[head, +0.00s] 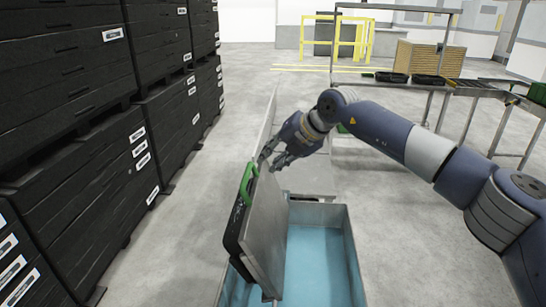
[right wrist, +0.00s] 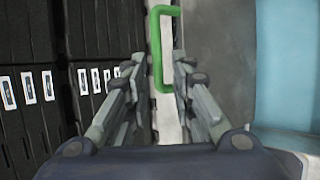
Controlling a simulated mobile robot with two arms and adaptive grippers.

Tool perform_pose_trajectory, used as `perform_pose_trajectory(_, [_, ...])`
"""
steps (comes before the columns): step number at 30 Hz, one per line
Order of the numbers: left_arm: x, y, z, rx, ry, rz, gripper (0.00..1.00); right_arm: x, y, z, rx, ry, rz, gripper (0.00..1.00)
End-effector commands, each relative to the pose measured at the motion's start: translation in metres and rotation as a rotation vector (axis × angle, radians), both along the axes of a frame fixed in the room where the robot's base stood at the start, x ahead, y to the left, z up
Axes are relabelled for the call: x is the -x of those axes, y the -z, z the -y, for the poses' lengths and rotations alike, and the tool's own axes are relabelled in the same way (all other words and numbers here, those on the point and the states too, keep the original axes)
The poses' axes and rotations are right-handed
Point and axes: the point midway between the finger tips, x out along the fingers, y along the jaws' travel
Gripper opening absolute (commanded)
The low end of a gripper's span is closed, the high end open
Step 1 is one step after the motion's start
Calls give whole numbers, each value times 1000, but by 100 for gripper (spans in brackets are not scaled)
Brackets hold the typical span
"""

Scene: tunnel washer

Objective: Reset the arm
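My right gripper (head: 272,158) comes in from the right in the head view. Its fingers are apart, just above and beside the green handle (head: 248,184). In the right wrist view the two fingers (right wrist: 160,88) stand open, with the green handle (right wrist: 155,45) showing beyond and between their tips. I cannot tell whether a finger touches it. The handle is fixed to a grey and black lid (head: 266,232), which stands up, slightly tilted, at the left side of a metal tank (head: 345,238) with a blue inside. My left gripper is not in view.
Stacked black crates (head: 75,80) with white labels line the left side. A metal rack table (head: 425,83) with dark trays and a wooden box (head: 430,58) stands at the back right. A yellow rail (head: 335,35) is far back. Grey floor between is clear.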

Motion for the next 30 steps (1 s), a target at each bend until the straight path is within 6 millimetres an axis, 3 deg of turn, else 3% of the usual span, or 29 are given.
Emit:
perform_pose_trajectory(5, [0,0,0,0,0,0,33,11,10,-22,-64,-39,-13,23])
perform_pose_trajectory(10, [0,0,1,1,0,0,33,56,24,-93,-352,-143,-50,23])
perform_pose_trajectory(13, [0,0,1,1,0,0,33,86,15,-129,-591,-165,-76,23])
perform_pose_trajectory(17, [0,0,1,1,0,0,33,110,-7,-148,-892,-119,-107,23])
perform_pose_trajectory(20, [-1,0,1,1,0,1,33,117,-23,-143,-1106,-27,-134,23])
perform_pose_trajectory(23, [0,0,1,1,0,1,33,116,-32,-124,-1299,108,-164,23])
perform_pose_trajectory(26, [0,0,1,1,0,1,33,109,-29,-92,-1460,282,-196,23])
perform_pose_trajectory(30, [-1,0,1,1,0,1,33,98,-2,-35,-1625,581,-246,23])
